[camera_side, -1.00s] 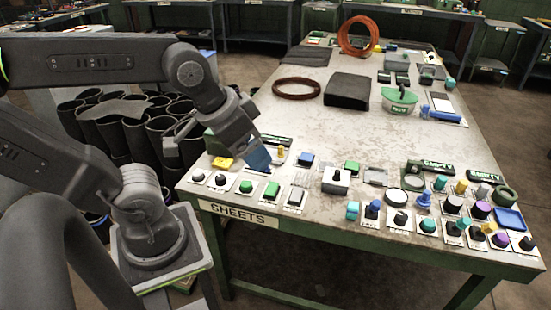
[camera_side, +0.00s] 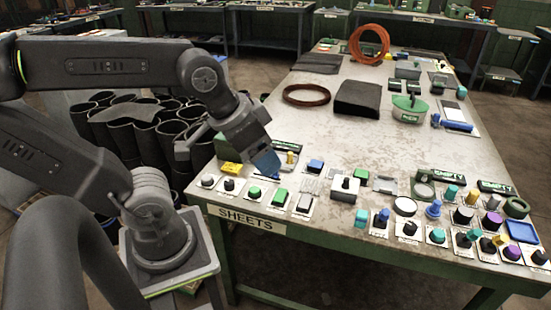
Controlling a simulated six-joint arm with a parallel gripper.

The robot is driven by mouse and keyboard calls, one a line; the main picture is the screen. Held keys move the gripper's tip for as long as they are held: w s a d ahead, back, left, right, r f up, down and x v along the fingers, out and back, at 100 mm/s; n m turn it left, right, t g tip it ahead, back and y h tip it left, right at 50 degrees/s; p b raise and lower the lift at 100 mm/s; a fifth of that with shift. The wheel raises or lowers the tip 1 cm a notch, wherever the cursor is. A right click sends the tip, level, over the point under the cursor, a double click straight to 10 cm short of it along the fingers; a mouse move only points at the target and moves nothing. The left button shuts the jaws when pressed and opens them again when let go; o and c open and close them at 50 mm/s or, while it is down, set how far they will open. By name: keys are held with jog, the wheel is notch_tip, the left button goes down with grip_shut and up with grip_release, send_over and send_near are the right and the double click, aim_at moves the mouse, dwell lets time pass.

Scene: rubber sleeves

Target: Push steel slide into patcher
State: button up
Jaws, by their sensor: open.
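My gripper (camera_side: 228,155) hangs over the near left part of the table, above the back of the control rows. A blue part (camera_side: 266,162) shows at its right tip, close to the tabletop; I cannot tell whether it is part of the finger. A dark finger-like part shows at its left. A green-sided block (camera_side: 228,147) is partly hidden behind the gripper. A small grey metal piece (camera_side: 385,185) lies among the controls, right of the gripper and apart from it. I cannot tell for certain which pieces are the steel slide and the patcher.
Black rubber sleeves (camera_side: 150,130) stand at left. The table's middle is clear.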

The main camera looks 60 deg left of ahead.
jog(key=shift+n+g+y, duration=0.4)
jog(key=shift+n+g, duration=0.2)
jog(key=shift+g, duration=0.1)
jog(key=w+a, duration=0.1)
jog(key=w, duration=0.1)
jog(key=w+a+r, duration=0.1)
jog(key=w+a, duration=0.1)
jog(key=w, duration=0.1)
jog(key=w+a, duration=0.1)
jog(key=w, duration=0.2)
jog(key=shift+w+a+r, duration=0.2)
jog(key=shift+a, duration=0.2)
jog(key=c, duration=0.4)
jog(key=shift+o, duration=0.2)
jog(key=n+g, duration=0.3)
jog(key=g, duration=0.1)
send_over(290, 152)
notch_tip(290, 152, down, 17)
jog(key=shift+h, duration=0.4)
notch_tip(290, 152, down, 12)
jog(key=shift+d+f, duration=0.15)
jog(key=shift+f, duration=0.1)
jog(key=shift+c, duration=0.4)
grip_shut()
jog(key=shift+s, duration=0.1)
